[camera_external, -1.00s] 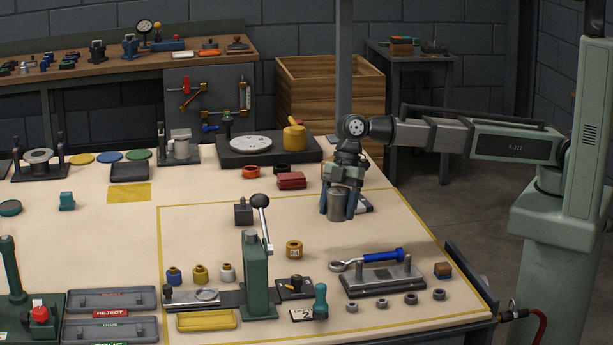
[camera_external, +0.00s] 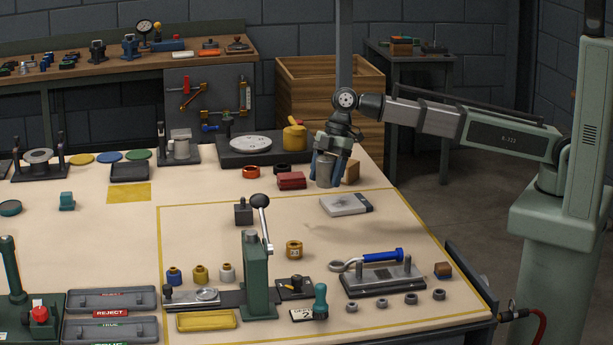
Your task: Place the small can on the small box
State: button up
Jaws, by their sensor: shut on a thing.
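My gripper (camera_external: 327,170) is at the back right of the bench, its blue fingers shut on a small grey metal can (camera_external: 324,182). The can is upright; its upper part is hidden by the fingers. A small brown box (camera_external: 352,172) shows just right of the gripper, partly hidden behind it. In this view the can is beside that box, not over its visible part. How high the can is above the bench is hard to tell. A dark red box (camera_external: 291,180) lies just left of the can.
A flat grey case (camera_external: 345,204) lies in front of the gripper. A green lever press (camera_external: 256,275) stands nearer the front. The bench between is mostly clear.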

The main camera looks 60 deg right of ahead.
jog(key=w+d+r+m+t, duration=0.15)
jog(key=w+d, duration=0.35)
jog(key=d, duration=0.5)
jog(key=w+d+r+m, duration=0.2)
jog(key=w+d, duration=0.3)
jog(key=d, duration=0.4)
jog(key=w+d+r+m+t, duration=0.15)
jog(key=w+d, duration=0.25)
jog(key=d, duration=0.6)
jog(key=shift+n+g, duration=0.8)
jog(key=shift+s+a+f, duration=0.1)
jog(key=shift+s+f, duration=0.1)
jog(key=shift+f, duration=1.4)
jog(key=shift+s+d+f, duration=0.1)
jog(key=shift+s+f, duration=0.15)
jog(key=shift+f, duration=1.4)
jog(key=shift+s+a+f, duration=0.1)
jog(key=shift+s+f, duration=0.1)
jog(key=shift+f, duration=1.4)
jog(key=shift+f, duration=0.15)
jog(key=o, duration=1.2)
jog(key=v, duration=1.2)
jog(key=shift+r, duration=0.2)
